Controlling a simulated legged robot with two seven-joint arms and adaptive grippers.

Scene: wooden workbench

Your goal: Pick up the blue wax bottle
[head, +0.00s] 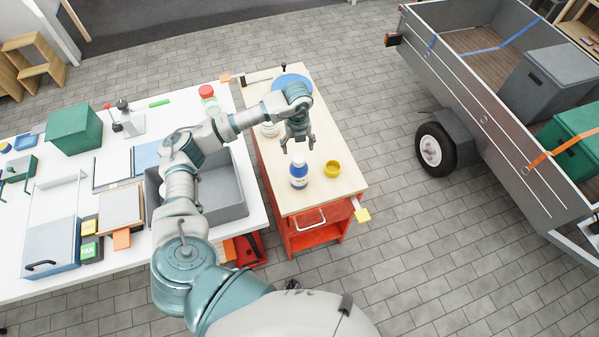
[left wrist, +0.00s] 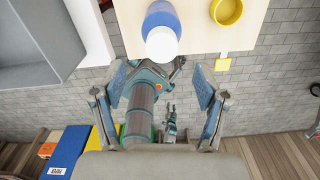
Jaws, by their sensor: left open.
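The blue wax bottle (head: 298,175) has a blue body, a white label and a white cap. It stands upright near the front of the wooden top of a red cart. My left gripper (head: 297,143) is open and empty, just behind and above the bottle in the head view.
A yellow round container (head: 332,169) stands just right of the bottle. A blue disc (head: 292,83) lies at the cart's back. A grey bin (head: 222,190) is left on the white table (head: 50,285). A trailer (head: 480,110) stands far right across open floor.

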